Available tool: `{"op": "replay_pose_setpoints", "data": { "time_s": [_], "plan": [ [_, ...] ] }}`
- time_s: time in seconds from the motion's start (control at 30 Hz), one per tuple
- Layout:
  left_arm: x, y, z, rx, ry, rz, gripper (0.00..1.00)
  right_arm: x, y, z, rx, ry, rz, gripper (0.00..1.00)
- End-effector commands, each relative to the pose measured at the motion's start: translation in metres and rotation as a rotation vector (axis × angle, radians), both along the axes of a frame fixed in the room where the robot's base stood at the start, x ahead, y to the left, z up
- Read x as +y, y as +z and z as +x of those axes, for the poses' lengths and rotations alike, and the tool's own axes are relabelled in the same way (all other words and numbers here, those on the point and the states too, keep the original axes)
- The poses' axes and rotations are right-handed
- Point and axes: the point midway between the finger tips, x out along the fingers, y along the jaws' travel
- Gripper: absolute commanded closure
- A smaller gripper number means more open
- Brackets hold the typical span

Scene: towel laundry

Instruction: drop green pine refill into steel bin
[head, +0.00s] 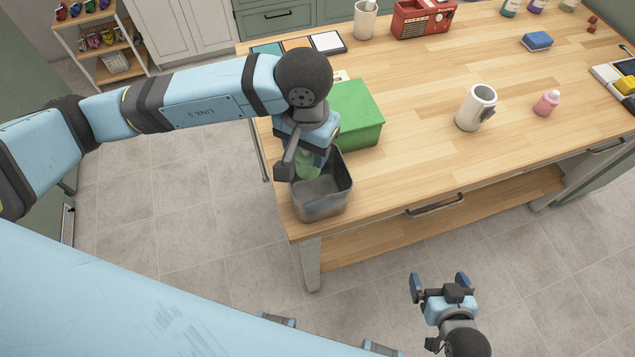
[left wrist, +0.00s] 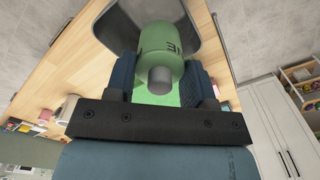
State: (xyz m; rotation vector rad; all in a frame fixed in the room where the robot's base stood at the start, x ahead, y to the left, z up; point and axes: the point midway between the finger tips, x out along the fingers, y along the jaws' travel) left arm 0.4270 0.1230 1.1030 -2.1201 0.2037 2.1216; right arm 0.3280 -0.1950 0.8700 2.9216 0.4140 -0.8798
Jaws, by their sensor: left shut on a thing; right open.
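The green pine refill (head: 307,164) is a light green cylinder; the left wrist view shows it (left wrist: 163,45) with a grey cap end towards the camera. My left gripper (head: 302,168) is shut on it, with a dark finger on each side. It is held over the opening of the steel bin (head: 323,204), a grey open container at the near left corner of the table. The bin's wall also shows behind the refill in the left wrist view (left wrist: 205,28). My right gripper (head: 440,282) is open and empty, over the floor in front of the table.
A green box (head: 361,113) stands right behind the bin. A red radio (head: 422,18) is at the back. The table's front middle is clear.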

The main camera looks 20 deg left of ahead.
Motion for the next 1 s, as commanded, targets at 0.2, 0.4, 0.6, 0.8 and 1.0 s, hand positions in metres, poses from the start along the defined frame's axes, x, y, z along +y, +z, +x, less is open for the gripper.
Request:
{"op": "replay_pose_setpoints", "data": {
  "time_s": [0.2,0.4,0.6,0.8,1.0],
  "plan": [
    [0.0,-0.028,0.0,0.001,0.0,0.0,0.75,0.003,-0.009,0.0,0.001,0.004,0.003,0.0],
    [0.0,-0.036,0.0,0.0,0.0,0.0,0.75,0.003,-0.011,0.0,0.001,0.006,0.004,0.0],
    [0.0,-0.036,0.0,0.0,0.0,0.0,0.49,0.003,-0.01,0.0,0.001,0.006,0.004,0.0],
    [0.0,-0.036,0.0,0.0,0.0,0.0,0.21,0.002,-0.01,0.0,-0.001,0.005,0.002,0.0],
    [0.0,-0.035,0.0,0.0,0.0,0.0,0.21,0.001,-0.011,0.001,-0.001,0.003,0.001,0.0]
  ]
}}
